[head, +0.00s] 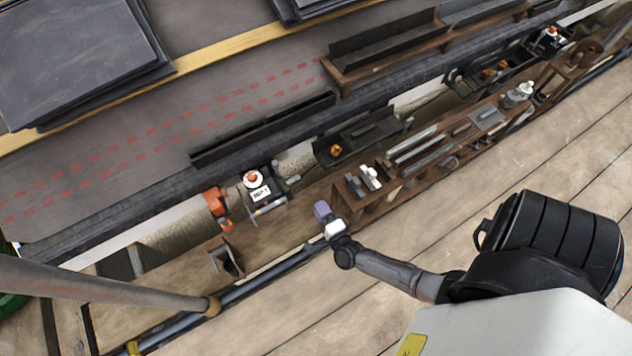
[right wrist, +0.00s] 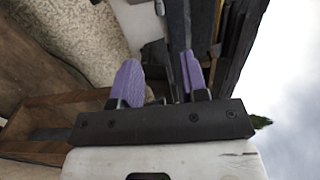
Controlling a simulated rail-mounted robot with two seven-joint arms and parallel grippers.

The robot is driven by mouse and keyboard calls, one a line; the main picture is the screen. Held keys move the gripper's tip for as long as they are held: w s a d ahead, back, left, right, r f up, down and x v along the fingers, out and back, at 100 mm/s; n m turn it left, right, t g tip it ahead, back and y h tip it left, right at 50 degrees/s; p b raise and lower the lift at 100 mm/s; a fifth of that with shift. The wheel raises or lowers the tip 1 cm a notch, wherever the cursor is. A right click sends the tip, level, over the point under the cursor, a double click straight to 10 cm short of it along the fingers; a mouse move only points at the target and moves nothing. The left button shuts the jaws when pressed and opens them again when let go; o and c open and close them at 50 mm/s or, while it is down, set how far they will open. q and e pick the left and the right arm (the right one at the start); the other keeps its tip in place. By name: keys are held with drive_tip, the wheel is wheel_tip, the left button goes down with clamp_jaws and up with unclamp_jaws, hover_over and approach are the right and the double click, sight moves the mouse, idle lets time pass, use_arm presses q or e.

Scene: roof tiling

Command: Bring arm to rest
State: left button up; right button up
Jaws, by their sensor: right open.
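My right arm reaches in from the lower right of the head view. Its gripper (head: 323,212) has purple fingers and hangs over the near edge of the work platform, beside the left end of a wooden tool tray. In the right wrist view the two purple fingers of the right gripper (right wrist: 160,82) stand apart with nothing held between them. My left gripper does not show in the head view.
The wooden tray (head: 345,200) holds several tools. A pipe rail (head: 262,285) runs along the platform's near edge. A boxy device with an orange knob (head: 262,190) stands near the roof edge. Dark slates (head: 75,55) are stacked at upper left. Bare planks (head: 300,325) lie in front.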

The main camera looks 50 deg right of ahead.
drive_tip(key=shift+s+a, duration=0.15)
drive_tip(key=shift+s, duration=0.25)
idle(0.4)
